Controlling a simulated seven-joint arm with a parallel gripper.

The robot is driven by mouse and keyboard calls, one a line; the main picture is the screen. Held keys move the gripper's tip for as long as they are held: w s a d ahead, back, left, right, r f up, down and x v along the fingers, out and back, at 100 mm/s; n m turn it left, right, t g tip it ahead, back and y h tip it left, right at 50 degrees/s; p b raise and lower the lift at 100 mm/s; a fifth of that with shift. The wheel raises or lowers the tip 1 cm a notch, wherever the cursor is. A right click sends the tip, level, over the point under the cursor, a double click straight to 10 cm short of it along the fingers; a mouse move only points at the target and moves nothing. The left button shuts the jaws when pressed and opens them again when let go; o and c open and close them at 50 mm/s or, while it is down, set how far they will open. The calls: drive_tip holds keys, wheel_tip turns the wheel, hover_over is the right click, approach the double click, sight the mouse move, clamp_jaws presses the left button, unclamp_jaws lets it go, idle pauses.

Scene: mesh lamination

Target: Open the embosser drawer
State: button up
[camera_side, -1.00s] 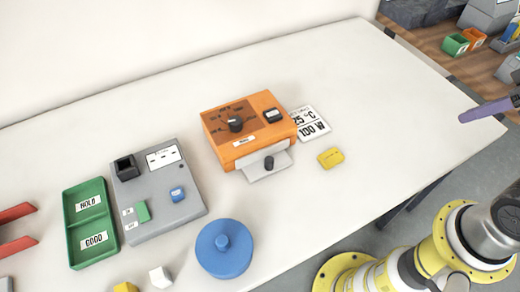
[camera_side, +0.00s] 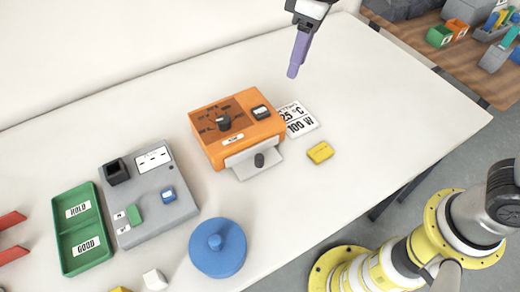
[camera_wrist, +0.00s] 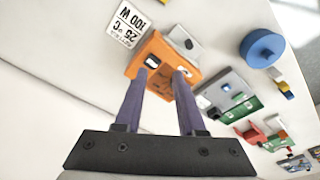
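The embosser is an orange box (camera_side: 210,150) with a dial and a dark button on top. At its front a pale grey drawer part (camera_side: 245,170) with a dark knob (camera_side: 259,160) sticks out; how far it is pulled out I cannot tell. In the wrist view the orange box (camera_wrist: 160,50) lies beyond my fingers, with the grey drawer part (camera_wrist: 185,42) on its far side. My gripper (camera_side: 293,72) is in the air above the table, behind the box and apart from it. Its two purple fingers (camera_wrist: 160,73) are spread, with nothing between them.
A printed label card (camera_side: 300,118) and a yellow block (camera_side: 320,152) lie right of the box. A grey device (camera_side: 150,205), a green tray (camera_side: 84,228) and a blue round lid (camera_side: 217,248) stand left and in front. The table behind the box is clear.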

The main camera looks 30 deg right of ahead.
drive_tip(key=n+g, duration=0.2)
hover_over(260, 157)
wheel_tip(260, 157, down, 8)
drive_tip(key=shift+h, duration=0.4)
wheel_tip(260, 157, down, 14)
drive_tip(key=shift+r, duration=0.1)
clamp_jaws()
drive_tip(key=shift+r, duration=0.1)
idle(0.8)
